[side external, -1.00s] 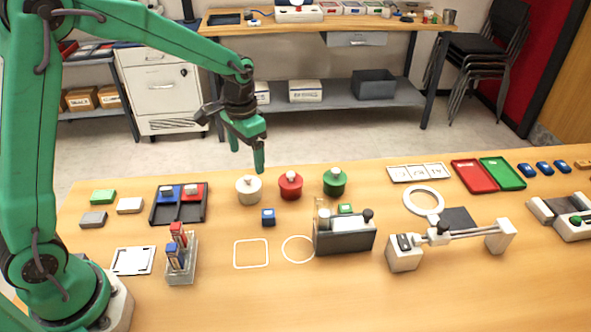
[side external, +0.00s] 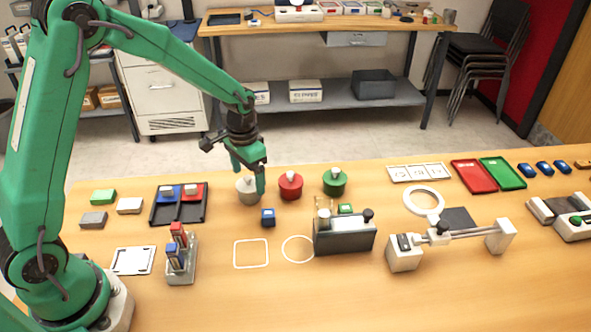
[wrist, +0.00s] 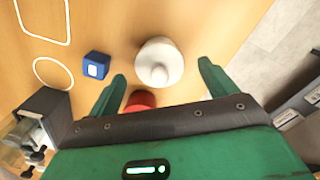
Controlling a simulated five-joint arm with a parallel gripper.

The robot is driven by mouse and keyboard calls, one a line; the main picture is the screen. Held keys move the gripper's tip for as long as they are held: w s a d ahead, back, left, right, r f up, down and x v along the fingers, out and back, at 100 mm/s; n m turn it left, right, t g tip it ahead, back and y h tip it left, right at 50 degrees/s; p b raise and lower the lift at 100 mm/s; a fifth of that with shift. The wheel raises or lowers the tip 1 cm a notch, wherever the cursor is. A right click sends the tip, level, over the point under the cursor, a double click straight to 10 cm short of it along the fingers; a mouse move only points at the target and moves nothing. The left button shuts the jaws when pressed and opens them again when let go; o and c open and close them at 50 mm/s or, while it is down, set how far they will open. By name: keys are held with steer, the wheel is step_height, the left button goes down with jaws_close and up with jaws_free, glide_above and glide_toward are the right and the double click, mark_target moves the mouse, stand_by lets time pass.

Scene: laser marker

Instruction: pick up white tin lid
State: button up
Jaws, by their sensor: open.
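The white tin with its knobbed lid stands upright on the table; the white tin lid (wrist: 158,62) shows in the wrist view, ahead of and between the fingertips. Whether a finger touches the lid I cannot tell.
A red tin (side external: 291,188) and a green tin (side external: 335,184) stand to the right. A blue block (side external: 268,217) sits in front. A dark tray (side external: 158,212) with blue and red blocks lies to the left. The table's far edge runs close behind the tins.

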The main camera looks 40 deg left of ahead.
steer(key=shift+f, duration=0.45)
steer(key=c, duration=1.1)
